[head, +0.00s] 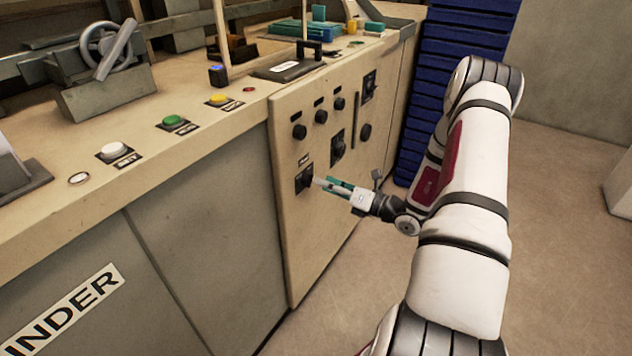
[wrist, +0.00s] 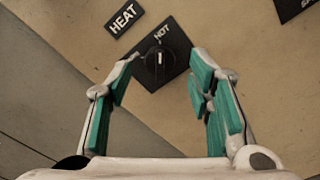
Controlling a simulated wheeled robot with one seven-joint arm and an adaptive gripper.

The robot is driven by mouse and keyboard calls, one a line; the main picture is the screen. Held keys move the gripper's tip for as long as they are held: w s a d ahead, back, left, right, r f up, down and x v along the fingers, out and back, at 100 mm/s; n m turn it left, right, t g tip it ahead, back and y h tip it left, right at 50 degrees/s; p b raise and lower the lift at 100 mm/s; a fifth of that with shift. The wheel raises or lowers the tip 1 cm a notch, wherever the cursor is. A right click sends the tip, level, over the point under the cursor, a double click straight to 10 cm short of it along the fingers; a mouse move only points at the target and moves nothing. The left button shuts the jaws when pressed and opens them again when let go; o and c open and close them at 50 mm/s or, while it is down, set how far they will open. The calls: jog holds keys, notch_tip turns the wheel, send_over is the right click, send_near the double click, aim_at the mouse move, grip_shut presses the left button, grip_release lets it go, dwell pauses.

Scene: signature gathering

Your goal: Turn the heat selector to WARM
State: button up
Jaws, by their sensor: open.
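The heat selector (wrist: 158,68) is a dark round knob on a square black plate in the wrist view. A "HEAT" label (wrist: 124,18) sits beside it and "HOT" is printed above the knob. The knob's white mark stands roughly upright, towards "HOT". I cannot read "WARM" on the plate. My gripper (wrist: 165,62) is open, with its green-padded fingertips on either side of the knob; I cannot tell whether they touch it. In the head view the selector plate (head: 303,180) is low on the beige panel, with my gripper (head: 330,184) right in front of it.
The beige panel (head: 325,230) carries several other knobs above and right of the selector. Push buttons, including a green one (head: 174,120), line the worktop's edge. A blue slatted stack (head: 445,50) stands behind my arm. Open floor (head: 560,220) lies to the right.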

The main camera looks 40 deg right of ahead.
aim_at(308, 180)
jog(key=shift+x, duration=2)
jog(key=shift+c, duration=0.2)
jog(key=c, duration=1)
